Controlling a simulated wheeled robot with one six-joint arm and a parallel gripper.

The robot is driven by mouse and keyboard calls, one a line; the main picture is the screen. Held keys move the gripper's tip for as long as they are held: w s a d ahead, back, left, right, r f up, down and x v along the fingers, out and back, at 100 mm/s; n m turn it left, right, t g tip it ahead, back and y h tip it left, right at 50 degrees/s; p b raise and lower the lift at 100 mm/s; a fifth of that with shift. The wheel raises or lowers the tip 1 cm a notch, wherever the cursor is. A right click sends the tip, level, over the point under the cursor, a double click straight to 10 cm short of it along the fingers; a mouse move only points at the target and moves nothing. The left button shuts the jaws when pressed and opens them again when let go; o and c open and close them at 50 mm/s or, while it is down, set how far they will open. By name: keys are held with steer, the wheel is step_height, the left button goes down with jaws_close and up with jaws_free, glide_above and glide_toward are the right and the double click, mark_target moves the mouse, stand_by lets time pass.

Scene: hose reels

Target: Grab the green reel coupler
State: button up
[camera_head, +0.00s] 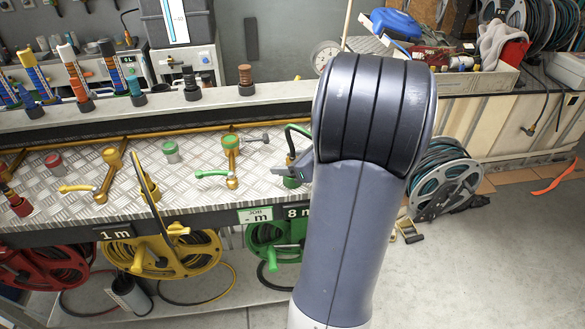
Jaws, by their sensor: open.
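The green reel (268,240) hangs under the bench behind the "8 m" sign, partly hidden by my arm. Most of the gripper is hidden behind my arm, and I cannot tell whether the fingers touch the green piece.
A yellow reel (190,262) and a red reel (45,265) hang below. A shelf (130,112) with several couplers runs behind. Floor at right is mostly clear.

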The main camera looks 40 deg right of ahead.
steer(key=shift+w+f, duration=0.1)
steer(key=shift+w, duration=0.1)
steer(key=c, duration=1.1)
